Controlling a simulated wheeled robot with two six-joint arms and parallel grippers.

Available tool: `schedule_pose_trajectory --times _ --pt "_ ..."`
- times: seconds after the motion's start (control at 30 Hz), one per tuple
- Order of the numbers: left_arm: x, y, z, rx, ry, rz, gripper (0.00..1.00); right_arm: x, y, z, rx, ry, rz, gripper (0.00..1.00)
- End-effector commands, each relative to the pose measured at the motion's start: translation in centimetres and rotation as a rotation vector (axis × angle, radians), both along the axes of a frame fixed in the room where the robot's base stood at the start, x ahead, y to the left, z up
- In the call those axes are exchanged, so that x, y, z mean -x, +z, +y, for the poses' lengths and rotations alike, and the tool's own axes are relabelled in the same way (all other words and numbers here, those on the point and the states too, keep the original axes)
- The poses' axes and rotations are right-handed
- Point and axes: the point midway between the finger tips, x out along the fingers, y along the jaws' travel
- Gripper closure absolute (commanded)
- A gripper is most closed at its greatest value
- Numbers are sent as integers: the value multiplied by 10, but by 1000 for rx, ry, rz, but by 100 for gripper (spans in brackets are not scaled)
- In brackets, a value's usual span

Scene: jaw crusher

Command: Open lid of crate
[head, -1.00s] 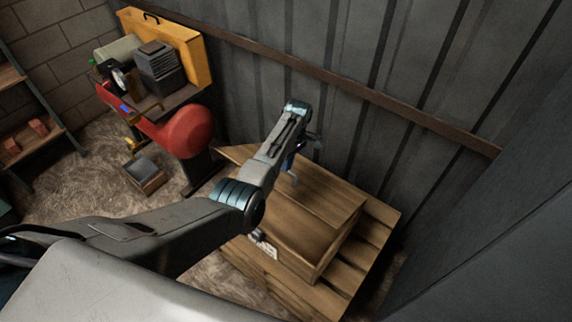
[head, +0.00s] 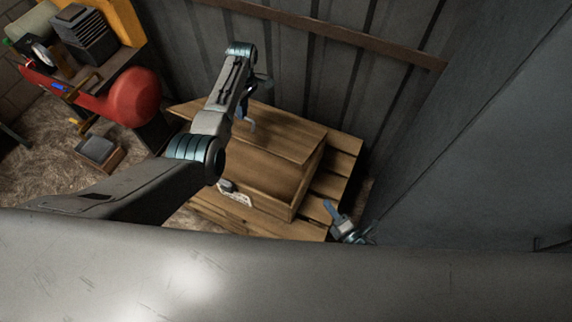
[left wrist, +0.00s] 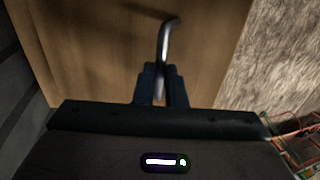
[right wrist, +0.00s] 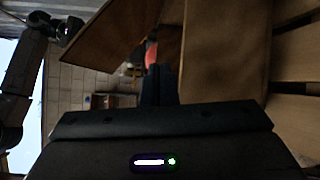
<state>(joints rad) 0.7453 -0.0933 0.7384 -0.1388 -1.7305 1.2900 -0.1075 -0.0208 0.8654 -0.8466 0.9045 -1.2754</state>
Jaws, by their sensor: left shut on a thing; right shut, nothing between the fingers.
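The wooden crate (head: 291,210) stands on slatted wood against the wall. The right wrist view also shows the raised lid (right wrist: 112,30) apart from the crate wall (right wrist: 225,55). My left gripper (head: 250,123) is at the lid's left part. In the left wrist view it is shut on a bent metal handle (left wrist: 166,42) against the wood. My right gripper (head: 330,206) is shut and empty, beside the crate's near right corner. The crate's inside is mostly hidden.
The corrugated wall (head: 300,60) rises close behind the crate, and a grey panel (head: 480,150) stands to the right. A red rounded object (head: 133,97) and a small open box (head: 98,152) are at the left.

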Motion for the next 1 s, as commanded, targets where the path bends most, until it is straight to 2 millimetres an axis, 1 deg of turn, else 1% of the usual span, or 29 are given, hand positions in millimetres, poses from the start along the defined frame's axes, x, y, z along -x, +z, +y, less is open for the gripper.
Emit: schedule_pose_trajectory --times 0.03,0.1,0.2,0.3,0.4,0.57,0.67,1.0 --pt "-1 -2 -7 13 -4 -9 100 -6 19 16 54 79 -128 100" --pt "-1 -2 -7 13 -5 -9 100 -8 42 35 123 175 -295 100" --pt "-1 -2 -7 13 -5 -9 100 -6 66 55 196 276 -487 100" --pt "-1 -2 -7 13 -5 -9 100 -3 80 67 238 341 -619 100" --pt "-1 -2 -7 13 -5 -9 100 -1 87 73 260 373 -689 100" --pt "-1 -2 -7 13 -5 -9 100 -7 93 87 266 384 -715 100" --pt "-1 -2 -7 13 -5 -9 100 -15 97 102 264 382 -714 100" --pt "-1 -2 -7 14 -5 -10 100 -48 111 164 264 382 -712 100"
